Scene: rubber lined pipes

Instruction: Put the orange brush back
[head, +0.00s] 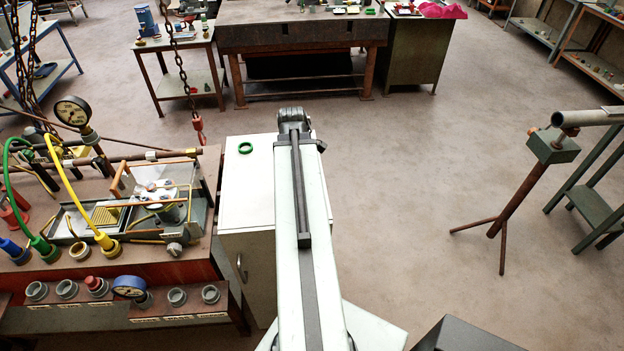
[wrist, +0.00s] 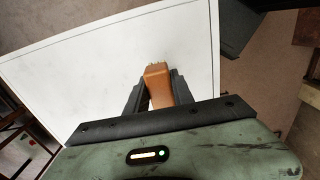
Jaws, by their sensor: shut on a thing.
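The orange brush (wrist: 158,88) shows in the wrist view, between the two dark fingers of my gripper (wrist: 157,79). The gripper is shut on it. A few short bristles show at its far end, and its near part is hidden behind the gripper body. Behind the brush is a plain white surface (wrist: 90,72); I cannot tell how far below it lies. In the head view my arm reaches forward beside and over the white cabinet (head: 258,190), and neither the gripper nor the brush can be made out there.
A green ring (head: 245,147) lies on the white cabinet. Left of it, a crowded bench (head: 205,243) holds a metal tray (head: 75,222), hoses, a pressure gauge (head: 73,111) and several fittings. A red hook (head: 198,127) hangs on a chain. Right of my arm, the floor (head: 420,190) is open up to a pipe stand (head: 515,200).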

